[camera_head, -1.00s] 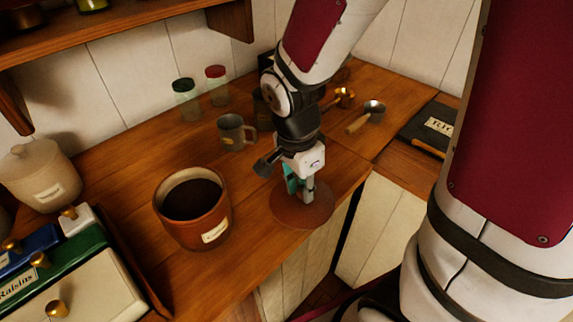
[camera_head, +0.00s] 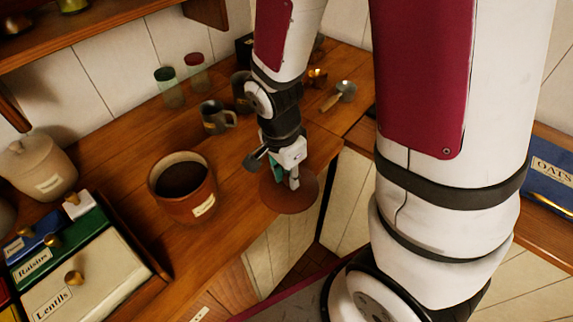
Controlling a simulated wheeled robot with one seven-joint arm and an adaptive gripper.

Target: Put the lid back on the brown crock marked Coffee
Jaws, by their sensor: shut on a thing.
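The brown crock (camera_head: 180,200) stands open on the wooden counter, left of my gripper, with dark contents inside and a pale label on its front that is too small to read. A round brown lid (camera_head: 280,200) is under my gripper (camera_head: 287,178), to the right of the crock. My gripper points down and is shut on the lid at its middle; the fingers hide the knob. The lid is apart from the crock, near the counter's front edge. I cannot tell whether it touches the counter.
A cream lidded crock (camera_head: 38,172) and labelled drawers (camera_head: 85,275) stand at the left. Grey mugs (camera_head: 215,118), glass jars (camera_head: 170,88) and a wooden-handled scoop (camera_head: 340,95) stand behind. A blue Oats box (camera_head: 553,170) is at the right. Bare counter lies between crock and lid.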

